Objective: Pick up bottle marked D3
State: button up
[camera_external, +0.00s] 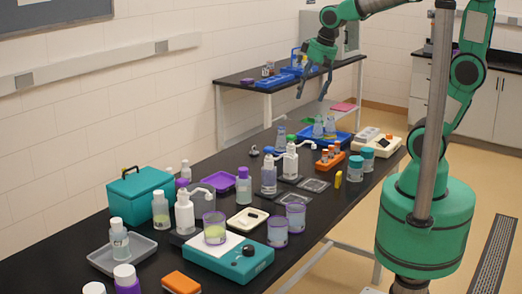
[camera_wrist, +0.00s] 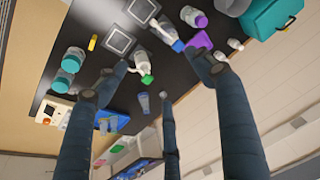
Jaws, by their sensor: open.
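No D3 mark is readable on any bottle at this size. Bottle candidates in the external view include a white pump bottle (camera_external: 185,212), a clear bottle with a blue pump (camera_external: 269,176), one with a green pump (camera_external: 290,160), a white-capped bottle (camera_external: 119,240) and a bottle with yellowish liquid (camera_external: 161,210). My gripper (camera_external: 312,92) is open and empty, raised above the far part of the black table. In the wrist view its fingers (camera_wrist: 162,75) are spread; the green-topped bottle (camera_wrist: 143,64) shows between them, further below.
The black table (camera_external: 110,208) is crowded. A teal case (camera_external: 140,190), a teal scale-like device (camera_external: 230,262), a grey tray (camera_external: 140,250), purple-rimmed beakers (camera_external: 277,232), an orange rack (camera_external: 329,162) and teal-lidded jars (camera_external: 356,170) stand on it. A blue tray (camera_external: 342,137) lies at the far end.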

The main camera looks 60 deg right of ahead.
jog(key=w+a+f+m+g+p, duration=0.1)
jog(key=w+a+f, duration=0.25)
jog(key=w, duration=0.25)
jog(key=w+a+f+g+p, duration=0.1)
jog(key=w+a+f, duration=0.2)
jog(key=w+f, duration=0.25)
jog(key=m+g+p, duration=0.1)
jog(key=g+p, duration=0.1)
send_over(242, 168)
jog(key=f, duration=1.4)
jog(key=shift+s, duration=0.3)
jog(key=shift+w+a+f, duration=0.15)
jog(key=shift+f, duration=0.25)
jog(key=shift+f, duration=0.15)
notch_tip(242, 168, down, 8)
jog(key=shift+f+b, duration=0.1)
jog(key=shift+b, duration=0.45)
jog(key=shift+f, duration=0.15)
